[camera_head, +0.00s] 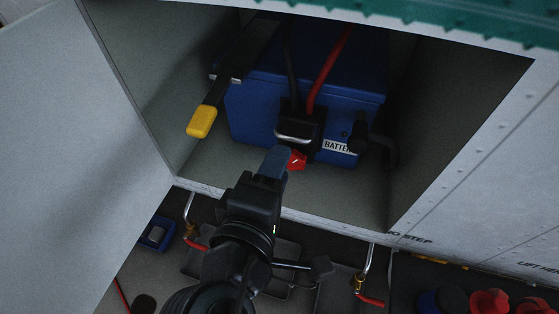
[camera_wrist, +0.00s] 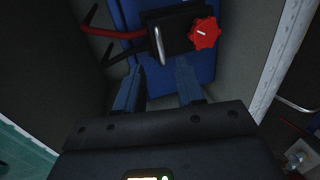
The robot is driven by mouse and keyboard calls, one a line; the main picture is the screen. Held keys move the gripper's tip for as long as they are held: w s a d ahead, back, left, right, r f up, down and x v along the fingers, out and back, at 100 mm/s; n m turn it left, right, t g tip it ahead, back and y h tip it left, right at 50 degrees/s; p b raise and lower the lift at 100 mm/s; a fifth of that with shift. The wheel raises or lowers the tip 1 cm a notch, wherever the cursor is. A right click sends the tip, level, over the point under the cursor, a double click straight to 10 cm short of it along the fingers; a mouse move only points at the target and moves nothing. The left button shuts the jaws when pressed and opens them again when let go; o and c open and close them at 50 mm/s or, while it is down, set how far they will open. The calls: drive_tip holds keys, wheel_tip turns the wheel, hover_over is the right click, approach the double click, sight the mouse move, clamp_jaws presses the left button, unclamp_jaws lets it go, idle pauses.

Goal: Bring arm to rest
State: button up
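My gripper (camera_head: 277,166) reaches up to the opening of a compartment that holds a blue battery (camera_head: 260,112). In the wrist view its two fingers (camera_wrist: 160,82) stand apart with nothing between them. Just beyond the fingertips is a black connector block (camera_head: 298,128) on the battery front, with a metal handle (camera_wrist: 160,45) and a red knob (camera_wrist: 204,33). From the head, the fingers partly overlap the block and the red knob (camera_head: 298,160). I cannot tell whether the fingertips touch the block.
An open door panel (camera_head: 60,120) stands at the left. A yellow-tipped lever (camera_head: 202,121) juts out left of the battery. Red and black cables rise from the block. Below the compartment are a dark tray (camera_head: 290,282), metal hooks, and red and blue items (camera_head: 488,302) at lower right.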

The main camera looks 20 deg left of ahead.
idle(0.4)
drive_tip(key=s+d+f+m+g+y, duration=0.1)
drive_tip(key=s+d+f+m, duration=0.1)
drive_tip(key=s+d+f, duration=0.5)
drive_tip(key=s+d+f+m+g+y, duration=0.15)
drive_tip(key=d+f, duration=0.35)
drive_tip(key=d, duration=0.6)
drive_tip(key=s+d+r+m+t+h, duration=0.1)
drive_tip(key=s+d+r+m, duration=0.3)
drive_tip(key=s, duration=0.5)
drive_tip(key=s+d+r+m+t+h, duration=0.1)
drive_tip(key=s+d+r+m, duration=0.3)
drive_tip(key=s+d+m, duration=0.4)
drive_tip(key=shift+s+r+m, duration=0.35)
drive_tip(key=shift+m, duration=0.9)
drive_tip(key=shift+h, duration=0.25)
